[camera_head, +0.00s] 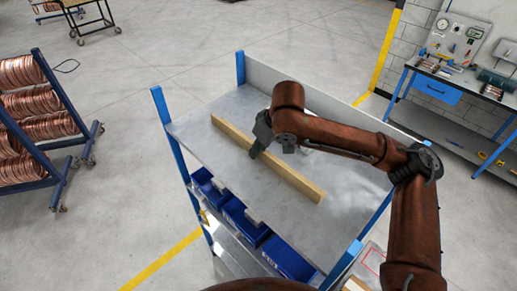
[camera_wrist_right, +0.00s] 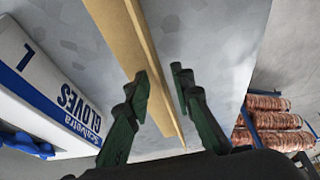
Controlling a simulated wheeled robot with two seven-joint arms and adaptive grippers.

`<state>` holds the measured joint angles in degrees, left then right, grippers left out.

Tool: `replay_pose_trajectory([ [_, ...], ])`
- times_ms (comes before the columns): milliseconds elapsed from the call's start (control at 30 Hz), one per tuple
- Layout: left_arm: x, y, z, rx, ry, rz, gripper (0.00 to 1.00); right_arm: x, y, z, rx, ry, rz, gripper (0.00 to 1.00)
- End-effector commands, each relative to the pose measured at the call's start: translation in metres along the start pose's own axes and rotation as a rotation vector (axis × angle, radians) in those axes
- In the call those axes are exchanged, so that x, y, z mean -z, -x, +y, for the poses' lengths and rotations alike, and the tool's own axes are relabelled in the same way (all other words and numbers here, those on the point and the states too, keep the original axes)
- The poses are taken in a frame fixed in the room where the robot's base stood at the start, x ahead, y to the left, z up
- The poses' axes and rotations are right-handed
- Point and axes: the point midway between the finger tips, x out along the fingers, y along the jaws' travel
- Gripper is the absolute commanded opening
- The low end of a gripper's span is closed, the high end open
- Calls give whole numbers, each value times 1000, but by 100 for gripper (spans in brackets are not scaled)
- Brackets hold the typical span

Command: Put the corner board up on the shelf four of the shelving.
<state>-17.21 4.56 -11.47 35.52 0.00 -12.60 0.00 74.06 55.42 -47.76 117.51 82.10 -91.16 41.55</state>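The corner board (camera_head: 285,172) is a long, tan strip lying lengthwise on the grey top surface of the blue-posted shelving (camera_head: 195,125). My right gripper (camera_head: 256,152) is at the board's middle, reaching in from the right. In the right wrist view the gripper's two dark green fingers (camera_wrist_right: 162,80) stand apart. The board (camera_wrist_right: 138,45) runs between and behind them, with the left fingertip overlapping it. I cannot tell whether a finger touches it. My left gripper is not in view.
A white and blue gloves box (camera_wrist_right: 45,90) stands beside the board in the wrist view. Blue bins (camera_head: 245,222) sit on a lower level of the shelving. A rack of copper coils (camera_head: 30,110) stands left, a workbench (camera_head: 450,88) right. Open floor lies behind.

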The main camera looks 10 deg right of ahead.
Motion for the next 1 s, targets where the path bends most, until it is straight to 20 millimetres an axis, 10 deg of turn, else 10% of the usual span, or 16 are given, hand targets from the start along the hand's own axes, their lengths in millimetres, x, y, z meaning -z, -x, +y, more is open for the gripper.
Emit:
replay_pose_trajectory([
  [367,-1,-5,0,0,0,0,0,1,13,1,-2,-1,3,22],
  [1000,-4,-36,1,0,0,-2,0,1,119,0,-1,-1,1,22],
])
